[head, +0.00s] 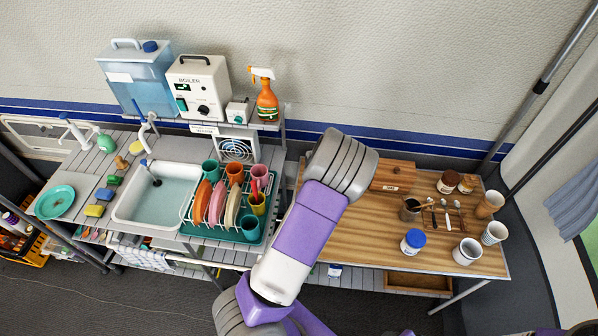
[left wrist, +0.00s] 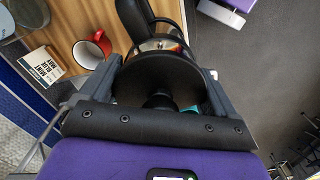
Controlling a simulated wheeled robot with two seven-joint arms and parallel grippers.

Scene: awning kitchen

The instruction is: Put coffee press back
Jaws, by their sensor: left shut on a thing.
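In the left wrist view my left gripper (left wrist: 164,76) is shut on the coffee press (left wrist: 160,88). The press's round black lid with its knob faces the camera, between the two fingers. Its black curved handle (left wrist: 133,20) sticks out past the lid, and part of its shiny body shows beyond. The lid hides most of the body, so I cannot tell whether its base touches a surface. In the head view I see neither the press nor my left gripper; a purple and grey arm of mine crosses the middle. My right gripper is in neither view.
In the left wrist view a red mug (left wrist: 92,50) and a small box (left wrist: 41,67) stand on wood beside the press. In the head view a wooden table (head: 355,238) bears a wooden box (head: 393,176), jars, spoons and cups. The sink (head: 155,196) and dish rack (head: 205,236) are left.

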